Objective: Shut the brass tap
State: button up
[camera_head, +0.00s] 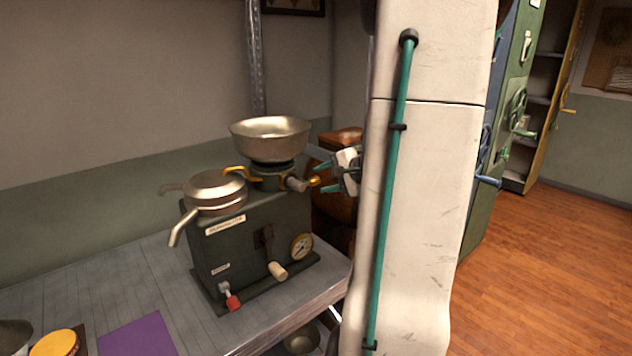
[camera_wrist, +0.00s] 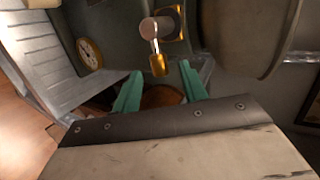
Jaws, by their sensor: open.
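The brass tap is on top of a dark green machine (camera_head: 235,245), under a wide metal bowl (camera_head: 270,135). Its short grey metal barrel (camera_head: 297,184) ends at a brass handle (camera_head: 314,182), pointing right toward my gripper. In the wrist view the brass handle (camera_wrist: 158,65) hangs from the silver barrel (camera_wrist: 155,28), in front of a brass fitting (camera_wrist: 175,20). My gripper (camera_head: 321,179) is open, with teal fingers just right of the handle. In the wrist view my gripper (camera_wrist: 161,72) has the handle lined up between its fingertips; I cannot tell whether they touch it.
The machine stands on a grey bench (camera_head: 120,285) and carries a lidded pan (camera_head: 215,188), a dial gauge (camera_head: 301,246) and a red-tipped lever (camera_head: 233,301). A brown wooden item (camera_head: 340,140) stands behind my gripper. Open wooden floor (camera_head: 545,265) lies to the right.

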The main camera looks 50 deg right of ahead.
jog(key=v, duration=0.2)
jog(key=shift+s+r, duration=0.2)
jog(key=shift+s, duration=0.15)
dwell(0.6)
jog(key=s+a+f+n+g+y, duration=0.1)
jog(key=s+a+n+g+y, duration=0.2)
jog(key=a, duration=0.8)
jog(key=a+f+n+g+y, duration=0.1)
jog(key=a+n+g+y, duration=0.3)
jog(key=a, duration=0.6)
jog(key=s+a+r+n+g+h, duration=0.2)
jog(key=s+a+n+h, duration=0.1)
jog(key=a+n, duration=0.3)
jog(key=s+a+r+n+g+h, duration=0.2)
jog(key=s+a+n, duration=0.4)
jog(key=a, duration=0.4)
jog(key=shift+a+r+h, duration=0.15)
jog(key=shift+r+h, duration=0.1)
jog(key=shift+h, duration=0.45)
